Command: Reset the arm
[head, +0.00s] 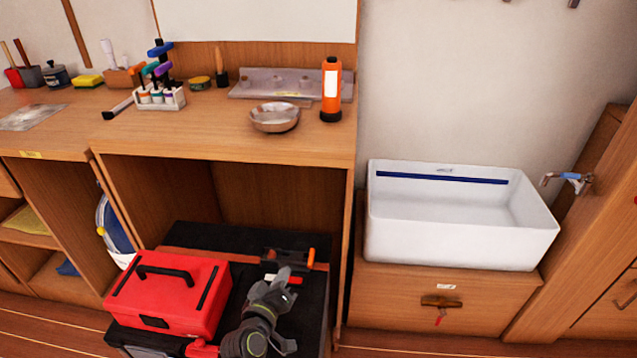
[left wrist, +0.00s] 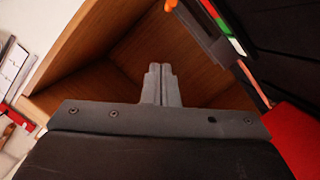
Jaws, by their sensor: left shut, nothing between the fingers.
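My left arm, grey with green rings, comes up from the bottom of the head view. Its gripper (head: 284,274) is at the upper end of the arm, over the dark surface right of the red toolbox. In the left wrist view, the two grey fingers (left wrist: 161,84) are together with nothing between them. Wooden panels of the compartment lie beyond them. My right gripper is in neither view.
The red toolbox (head: 172,292) stands close left of my arm. A black tool with orange ends (head: 288,258) lies by the gripper. The wooden cabinet (head: 352,230) edge and the white sink (head: 455,238) are to the right. The bench above holds several tools.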

